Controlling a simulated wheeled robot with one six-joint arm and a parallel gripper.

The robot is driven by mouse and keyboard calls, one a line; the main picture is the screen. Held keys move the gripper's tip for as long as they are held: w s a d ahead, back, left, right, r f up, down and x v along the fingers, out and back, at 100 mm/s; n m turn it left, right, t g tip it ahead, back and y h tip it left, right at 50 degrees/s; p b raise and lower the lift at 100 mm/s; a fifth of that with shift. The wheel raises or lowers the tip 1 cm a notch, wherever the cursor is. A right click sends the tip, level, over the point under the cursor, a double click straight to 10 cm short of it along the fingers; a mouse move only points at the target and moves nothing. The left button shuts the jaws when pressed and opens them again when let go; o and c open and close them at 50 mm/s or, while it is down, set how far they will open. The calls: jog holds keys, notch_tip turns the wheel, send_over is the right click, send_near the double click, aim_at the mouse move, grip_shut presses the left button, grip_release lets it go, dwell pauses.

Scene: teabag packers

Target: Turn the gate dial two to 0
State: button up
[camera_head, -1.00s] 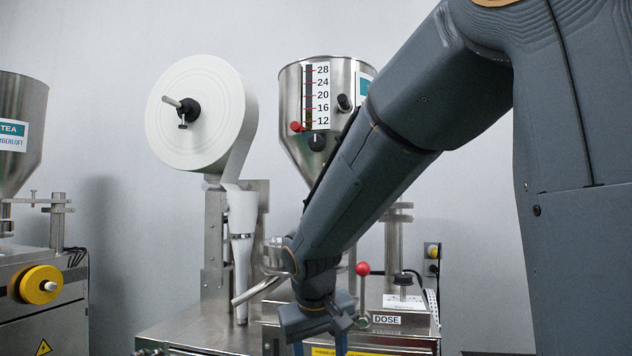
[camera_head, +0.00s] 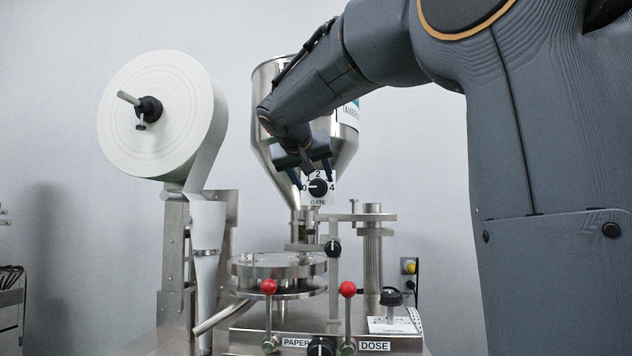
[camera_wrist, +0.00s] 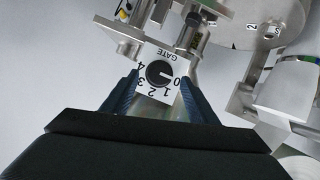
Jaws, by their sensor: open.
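The gate dial (camera_head: 318,187) is a round black knob on a white plate marked GATE, low on the steel hopper of the machine. In the wrist view the dial (camera_wrist: 160,73) is seen upside down with its numbers 0 to 4. Its white pointer line appears to point at or close to 0. My gripper (camera_wrist: 159,77) is open, one blue finger on each side of the dial, with gaps between fingers and knob. In the head view my gripper (camera_head: 313,179) is just above and in front of the dial, its fingers overlapping the plate.
A large paper roll (camera_head: 163,115) stands left of the hopper (camera_head: 268,84). Below are a round steel turntable (camera_head: 279,266), two red-knobbed levers (camera_head: 268,286) and (camera_head: 347,288), and a DOSE label (camera_head: 375,345). A steel post (camera_head: 373,262) stands on the right.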

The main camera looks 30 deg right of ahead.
aim_at(318, 187)
jog(key=shift+x, duration=1.4)
jog(key=c, duration=1.1)
jog(key=shift+o, duration=0.2)
